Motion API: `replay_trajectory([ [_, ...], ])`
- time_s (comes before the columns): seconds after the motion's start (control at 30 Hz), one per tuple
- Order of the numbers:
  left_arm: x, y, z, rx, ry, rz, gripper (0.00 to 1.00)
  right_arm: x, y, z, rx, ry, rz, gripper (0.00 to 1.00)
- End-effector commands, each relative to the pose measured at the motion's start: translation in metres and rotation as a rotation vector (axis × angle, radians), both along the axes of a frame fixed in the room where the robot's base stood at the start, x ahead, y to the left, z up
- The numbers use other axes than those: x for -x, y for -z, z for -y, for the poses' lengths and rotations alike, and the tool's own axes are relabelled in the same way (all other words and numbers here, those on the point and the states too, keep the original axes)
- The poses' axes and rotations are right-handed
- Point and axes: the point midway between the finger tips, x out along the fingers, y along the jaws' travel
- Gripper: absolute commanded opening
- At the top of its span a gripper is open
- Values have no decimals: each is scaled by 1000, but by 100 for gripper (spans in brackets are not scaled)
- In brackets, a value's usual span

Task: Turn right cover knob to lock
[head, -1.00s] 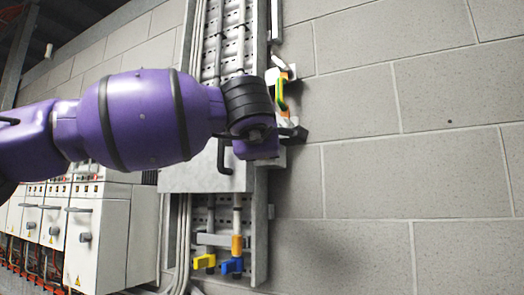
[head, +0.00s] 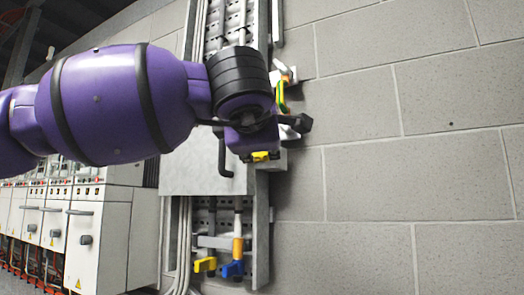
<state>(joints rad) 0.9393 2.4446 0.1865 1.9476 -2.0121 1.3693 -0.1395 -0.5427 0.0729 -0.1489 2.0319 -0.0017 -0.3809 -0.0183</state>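A grey metal cover box (head: 195,172) is mounted on the vertical cable tray on the block wall. A bent black handle (head: 222,157) stands at its front. A small yellow part (head: 262,156), possibly a cover knob, shows just below my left arm's purple wrist at the cover's right side. My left gripper (head: 290,124) is at the cover's upper right, mostly hidden behind the wrist. Only dark pieces stick out to the right, so its opening and any contact are hidden. My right gripper is out of view.
Yellow (head: 205,265) and blue (head: 232,268) valve-like handles hang below the cover. A yellow-green part (head: 281,97) is above right. White drive cabinets (head: 98,238) stand at left. The block wall (head: 420,170) to the right is clear.

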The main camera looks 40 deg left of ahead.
Motion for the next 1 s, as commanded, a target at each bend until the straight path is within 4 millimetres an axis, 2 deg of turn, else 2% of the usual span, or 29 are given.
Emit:
replay_trajectory([
  [0.1,19,-2,16,-3,1,2,29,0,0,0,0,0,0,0],
  [0.3,37,-3,31,-1,0,2,29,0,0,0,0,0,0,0],
  [0.63,41,-2,34,0,-1,0,29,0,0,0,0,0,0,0],
  [0.67,41,-2,34,0,-1,0,28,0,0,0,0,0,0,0],
  [0.77,41,-4,33,0,-3,-5,14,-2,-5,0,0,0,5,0],
  [0.87,40,-18,28,26,-6,-11,1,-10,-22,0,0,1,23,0],
  [0.93,38,-35,23,45,24,-57,0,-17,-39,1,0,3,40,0],
  [1.0,33,-42,22,-7,72,-150,0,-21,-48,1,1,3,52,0],
])
